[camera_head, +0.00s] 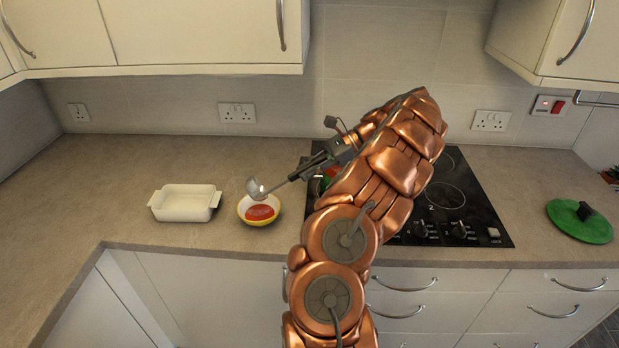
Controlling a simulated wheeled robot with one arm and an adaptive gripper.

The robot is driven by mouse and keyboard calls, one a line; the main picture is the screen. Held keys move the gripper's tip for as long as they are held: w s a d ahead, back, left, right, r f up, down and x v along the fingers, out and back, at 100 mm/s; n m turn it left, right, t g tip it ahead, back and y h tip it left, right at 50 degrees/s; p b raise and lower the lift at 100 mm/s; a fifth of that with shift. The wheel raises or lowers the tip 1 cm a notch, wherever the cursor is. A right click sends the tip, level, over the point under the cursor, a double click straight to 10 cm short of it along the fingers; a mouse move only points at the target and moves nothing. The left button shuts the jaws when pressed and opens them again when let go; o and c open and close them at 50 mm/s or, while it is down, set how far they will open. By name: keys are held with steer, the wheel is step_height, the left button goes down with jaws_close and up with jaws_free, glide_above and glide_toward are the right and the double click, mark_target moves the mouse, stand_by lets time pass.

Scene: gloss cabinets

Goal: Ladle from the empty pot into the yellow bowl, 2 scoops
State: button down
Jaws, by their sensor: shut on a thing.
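My gripper is shut on the ladle's handle. Whether the ladle's cup holds anything or touches the bowl, I cannot tell. The pot is mostly hidden behind my arm; a small patch of red and green shows beside my gripper on the hob, perhaps part of it.
A white rectangular dish (184,204) stands left of the bowl. A black hob (462,210) lies behind and right of my arm. A green lid (579,221) with a dark knob lies at the far right.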

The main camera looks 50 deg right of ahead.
mark_target(303, 167)
steer(key=shift+a+r, duration=0.15)
steer(key=shift+r, duration=0.2)
steer(key=shift+w+a+r+g+h, duration=0.15)
steer(key=shift+a+r+g+h, duration=0.15)
steer(key=shift+r+h, duration=0.25)
steer(key=shift+w+a+r+g+h, duration=0.15)
steer(key=shift+r+g+h, duration=0.15)
steer(key=shift+r+h, duration=0.25)
steer(key=w+a+r+g+h+p, duration=0.2)
steer(key=w+a+r+g+h, duration=0.3)
steer(key=a+r+h, duration=0.3)
steer(key=shift+w+a+r+n+h, duration=0.3)
steer(key=shift+a+r, duration=0.15)
steer(key=shift+a, duration=0.5)
steer(key=shift+s, duration=0.1)
